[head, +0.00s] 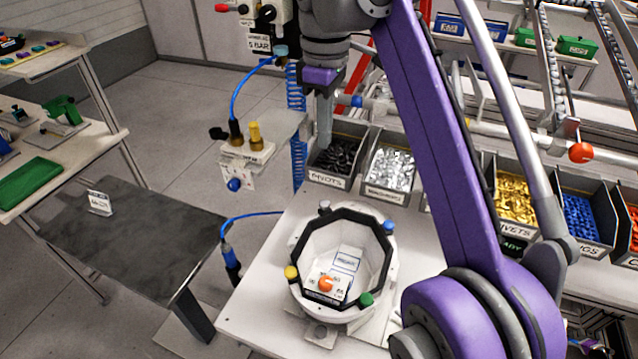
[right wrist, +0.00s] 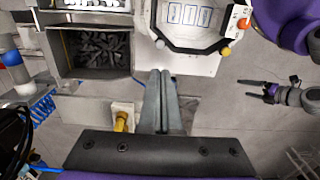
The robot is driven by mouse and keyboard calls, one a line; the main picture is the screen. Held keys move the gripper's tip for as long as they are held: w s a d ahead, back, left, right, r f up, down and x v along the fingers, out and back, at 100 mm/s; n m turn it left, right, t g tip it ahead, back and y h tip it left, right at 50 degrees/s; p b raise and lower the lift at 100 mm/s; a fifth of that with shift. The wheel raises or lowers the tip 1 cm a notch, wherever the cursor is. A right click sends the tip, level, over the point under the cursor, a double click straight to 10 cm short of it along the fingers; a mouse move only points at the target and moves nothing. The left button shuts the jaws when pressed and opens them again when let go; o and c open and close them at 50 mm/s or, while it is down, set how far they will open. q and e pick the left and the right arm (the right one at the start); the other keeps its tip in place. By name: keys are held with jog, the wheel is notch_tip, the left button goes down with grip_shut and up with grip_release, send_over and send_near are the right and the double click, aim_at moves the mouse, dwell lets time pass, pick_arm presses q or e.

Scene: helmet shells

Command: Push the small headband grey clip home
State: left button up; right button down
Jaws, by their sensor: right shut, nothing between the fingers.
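The white helmet shell (head: 310,245) with a black angular rim sits on the white bench, open side up. Colored clips stand around its rim: a small grey clip (head: 325,206) at the far side, a yellow one, a blue one and a green one. Whether the grey clip is fully seated is too small to tell. My right gripper (head: 325,140) points down beyond the shell, near the pivots bin. In the right wrist view its fingers (right wrist: 161,75) are shut, empty and apart from the grey clip (right wrist: 160,43). A dark clawed part (right wrist: 268,90) there may be my left gripper.
The pivots bin (head: 322,179) and other parts bins line the back of the bench. A blue-hosed tool (head: 231,262) hangs left of the shell. A dark table (head: 130,235) is further left.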

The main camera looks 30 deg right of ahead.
aim_at(324, 202)
pick_arm(q)
jog(key=f, duration=0.1)
jog(key=s+f+b, duration=0.1)
jog(key=f+b, duration=0.1)
jog(key=shift+s+f, duration=0.2)
jog(key=shift+s, duration=0.15)
pick_arm(e)
notch_tip(324, 202, down, 14)
